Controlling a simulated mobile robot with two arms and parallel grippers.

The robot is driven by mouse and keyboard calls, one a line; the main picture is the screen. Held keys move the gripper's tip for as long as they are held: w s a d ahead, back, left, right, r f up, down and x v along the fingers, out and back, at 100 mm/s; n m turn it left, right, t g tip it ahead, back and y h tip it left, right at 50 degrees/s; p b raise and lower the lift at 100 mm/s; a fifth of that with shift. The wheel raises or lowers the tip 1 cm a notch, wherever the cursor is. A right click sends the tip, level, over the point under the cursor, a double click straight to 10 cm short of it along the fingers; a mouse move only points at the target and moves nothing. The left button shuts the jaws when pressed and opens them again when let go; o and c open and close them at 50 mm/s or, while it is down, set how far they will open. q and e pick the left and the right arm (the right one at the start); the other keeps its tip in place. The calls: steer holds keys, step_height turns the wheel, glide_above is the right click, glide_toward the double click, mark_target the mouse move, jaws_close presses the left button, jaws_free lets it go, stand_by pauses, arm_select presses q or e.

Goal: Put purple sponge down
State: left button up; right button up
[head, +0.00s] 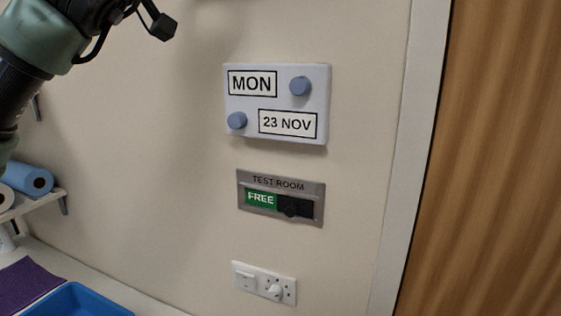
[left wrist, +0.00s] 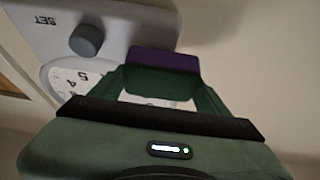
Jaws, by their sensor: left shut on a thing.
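The purple sponge (left wrist: 163,60) shows at the far end of my left gripper (left wrist: 162,80) in the left wrist view. The green fingers are shut on it, and they hide part of it. In the head view only a part of my left arm shows at the top left; its gripper and the held sponge are out of that picture. My right gripper is in neither view.
In the left wrist view a pale panel with a grey knob (left wrist: 86,40) and a numbered dial (left wrist: 68,80) lies behind the gripper. The head view shows a blue tray (head: 88,300), purple mat (head: 25,284), blue roll (head: 30,181), calendar board (head: 277,98), room sign (head: 280,197) and socket (head: 264,284).

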arm_select(q)
steer(key=s+a+b, duration=0.3)
steer(key=s, duration=0.5)
steer(key=w+d+p, duration=0.1)
steer(key=w, duration=0.1)
steer(key=w+d+p, duration=0.1)
steer(key=w, duration=0.2)
steer(key=w+d+p, duration=0.1)
steer(key=w, duration=0.2)
steer(key=shift+w+d+r+p, duration=0.1)
steer(key=shift+w+r+p, duration=0.1)
steer(key=shift+p, duration=0.2)
steer(key=shift+s+d+f+b, duration=0.1)
steer(key=shift+s+d+b, duration=0.15)
steer(key=shift+d, duration=0.65)
steer(key=shift+s+d+f+b, duration=0.1)
steer(key=shift+s+d, duration=0.15)
steer(key=shift+d, duration=0.6)
steer(key=shift+c, duration=0.6)
steer(key=shift+a, duration=0.15)
steer(key=shift+f, duration=0.1)
